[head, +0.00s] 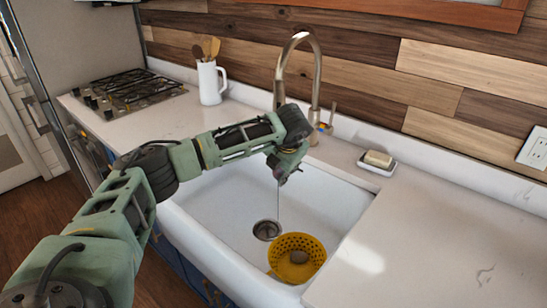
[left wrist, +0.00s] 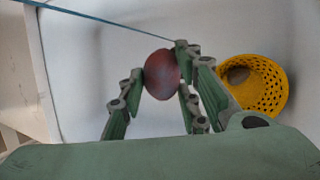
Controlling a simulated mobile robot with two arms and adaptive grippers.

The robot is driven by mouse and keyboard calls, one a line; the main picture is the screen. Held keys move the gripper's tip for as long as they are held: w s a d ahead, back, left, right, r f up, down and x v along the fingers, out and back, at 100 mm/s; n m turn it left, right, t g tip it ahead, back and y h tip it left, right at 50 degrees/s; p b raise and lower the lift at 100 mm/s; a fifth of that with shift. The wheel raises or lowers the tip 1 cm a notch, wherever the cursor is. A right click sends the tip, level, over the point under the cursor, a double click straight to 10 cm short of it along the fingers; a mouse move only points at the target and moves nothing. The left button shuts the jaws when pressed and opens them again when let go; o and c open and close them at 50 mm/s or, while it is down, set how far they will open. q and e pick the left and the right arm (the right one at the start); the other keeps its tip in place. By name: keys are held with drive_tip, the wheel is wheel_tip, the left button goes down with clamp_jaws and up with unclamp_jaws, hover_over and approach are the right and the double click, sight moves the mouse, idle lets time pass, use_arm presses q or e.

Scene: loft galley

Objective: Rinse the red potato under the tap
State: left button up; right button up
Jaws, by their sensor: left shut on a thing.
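My left gripper (head: 287,168) is over the sink (head: 215,205), below the tap (head: 317,70). In the left wrist view its fingers are shut on the red potato (left wrist: 161,75), a dark red oval lump. In the head view the gripper hides the potato. A thin stream of water (head: 279,205) runs down below the gripper toward the drain. In the left wrist view a blue-grey streak (left wrist: 100,19) passes close by the potato's top; I cannot tell whether it touches it. My right gripper is not in view.
A yellow colander (head: 316,250) with a brownish potato (head: 299,257) inside stands in the sink, right of the drain (head: 266,230). A soap dish (head: 366,167) is on the right counter. A white utensil jug (head: 209,83) and a hob (head: 135,88) are at left. The right counter is mostly clear.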

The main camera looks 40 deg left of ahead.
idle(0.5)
use_arm(q)
drive_tip(key=s+d+r+p, duration=0.2)
drive_tip(key=s+d+r, duration=0.1)
drive_tip(key=r, duration=0.1)
drive_tip(key=shift+s+d, duration=0.25)
drive_tip(key=shift+s, duration=0.1)
drive_tip(key=shift+f, duration=0.1)
idle(0.5)
